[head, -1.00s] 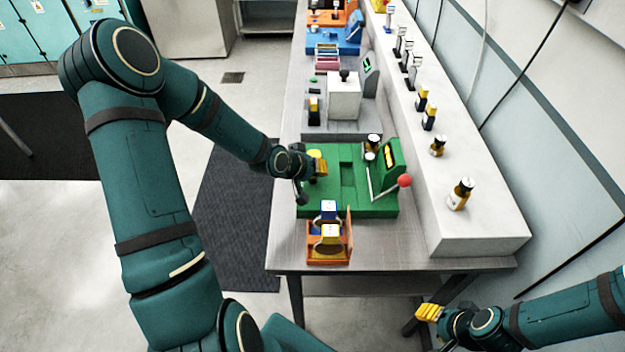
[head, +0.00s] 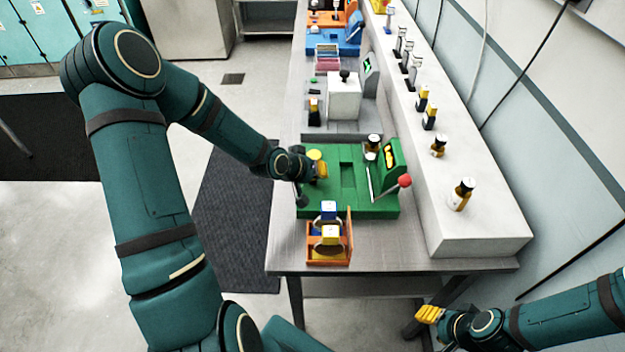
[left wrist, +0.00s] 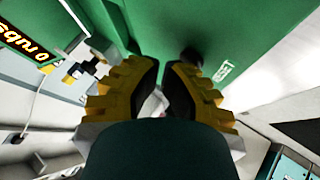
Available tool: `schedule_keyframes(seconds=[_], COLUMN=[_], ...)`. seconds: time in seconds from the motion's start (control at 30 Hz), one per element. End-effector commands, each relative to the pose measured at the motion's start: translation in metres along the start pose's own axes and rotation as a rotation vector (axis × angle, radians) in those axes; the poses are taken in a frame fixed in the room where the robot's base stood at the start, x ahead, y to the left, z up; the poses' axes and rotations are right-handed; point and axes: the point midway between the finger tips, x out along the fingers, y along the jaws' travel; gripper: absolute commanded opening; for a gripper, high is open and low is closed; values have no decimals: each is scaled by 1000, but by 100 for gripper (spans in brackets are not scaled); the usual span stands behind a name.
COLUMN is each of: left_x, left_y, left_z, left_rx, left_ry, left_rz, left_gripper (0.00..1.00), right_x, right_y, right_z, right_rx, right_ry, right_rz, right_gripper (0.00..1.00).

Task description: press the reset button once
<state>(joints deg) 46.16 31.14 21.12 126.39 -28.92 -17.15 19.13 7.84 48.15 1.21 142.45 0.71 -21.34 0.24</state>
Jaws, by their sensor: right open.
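The green machine (head: 345,205) stands on the bench, with a yellow disc (head: 314,154) at its far left corner. My left gripper (head: 321,170) is over the machine's left side, just in front of the disc. A white RESET label (left wrist: 222,72) is on the green face there, beside a dark round spot (left wrist: 190,57); I cannot tell whether that is the button. Contact is unclear. My right gripper (head: 430,314) is open and empty, off the bench at lower right.
The machine has a red-knobbed lever (head: 404,181) at right and a dark jar (head: 373,143) behind. An orange box (head: 327,256) stands in front. A grey machine (head: 345,95) is farther back. Bottles line the white ledge (head: 470,225).

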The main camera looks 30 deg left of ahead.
Motion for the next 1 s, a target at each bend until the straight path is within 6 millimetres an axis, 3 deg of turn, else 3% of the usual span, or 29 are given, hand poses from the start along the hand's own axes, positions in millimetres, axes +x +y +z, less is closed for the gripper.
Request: schedule_keyframes(seconds=[1.0], left_x=[-10], left_y=[7], left_z=[-7], left_rx=[-1], left_ry=[-1], left_rz=[0], left_gripper=[0], right_x=[-11], right_y=[-4], right_z=[-2], right_rx=[0], right_ry=[0], right_rz=[0], right_gripper=[47])
